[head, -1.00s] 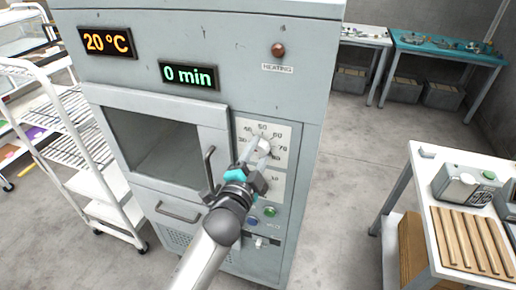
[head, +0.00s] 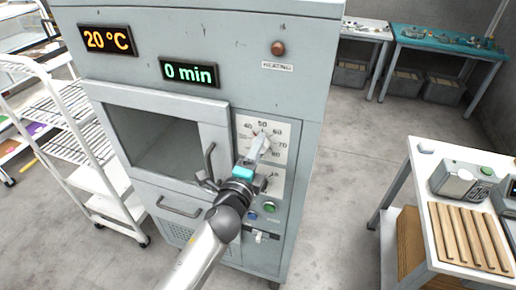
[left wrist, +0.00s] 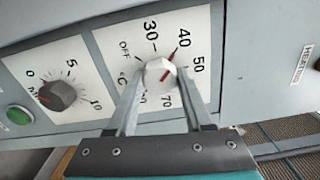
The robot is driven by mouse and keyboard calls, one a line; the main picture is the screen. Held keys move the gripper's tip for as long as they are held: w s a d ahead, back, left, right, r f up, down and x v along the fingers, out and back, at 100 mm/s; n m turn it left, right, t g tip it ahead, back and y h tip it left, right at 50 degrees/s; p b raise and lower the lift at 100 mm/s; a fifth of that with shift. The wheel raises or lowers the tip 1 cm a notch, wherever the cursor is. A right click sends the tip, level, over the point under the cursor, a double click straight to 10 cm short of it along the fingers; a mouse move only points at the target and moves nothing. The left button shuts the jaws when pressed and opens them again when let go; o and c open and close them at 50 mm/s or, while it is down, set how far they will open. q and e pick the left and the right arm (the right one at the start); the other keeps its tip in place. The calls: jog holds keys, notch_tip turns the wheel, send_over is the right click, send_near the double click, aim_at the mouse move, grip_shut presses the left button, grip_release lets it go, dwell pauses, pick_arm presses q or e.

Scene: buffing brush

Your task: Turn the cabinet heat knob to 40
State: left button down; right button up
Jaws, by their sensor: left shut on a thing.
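The heat knob (left wrist: 160,73) is a pale faceted knob with a red pointer line, on a white dial plate on the cabinet front. In the left wrist view its red line points up and right, at or close to the 40 mark. My left gripper (left wrist: 158,77) is shut on the knob, one finger on each side. In the head view my left gripper (head: 257,150) reaches the dial plate (head: 283,131) from below and hides part of the knob. The cabinet's temperature display (head: 108,40) reads 20 °C. My right gripper is not in view.
A dark timer knob (left wrist: 57,96) marked 0 to 10 sits on the neighbouring plate, near a green button (left wrist: 17,119). A door handle (head: 209,163) stands out just left of my gripper. A table (head: 423,165) with wooden strips stands at the right, with open floor between.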

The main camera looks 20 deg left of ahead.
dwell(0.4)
pick_arm(q)
jog(key=shift+c, duration=1.5)
grip_release()
jog(key=shift+s, duration=0.1)
jog(key=s+b, duration=0.3)
jog(key=s, duration=1.2)
jog(key=shift+a, duration=0.3)
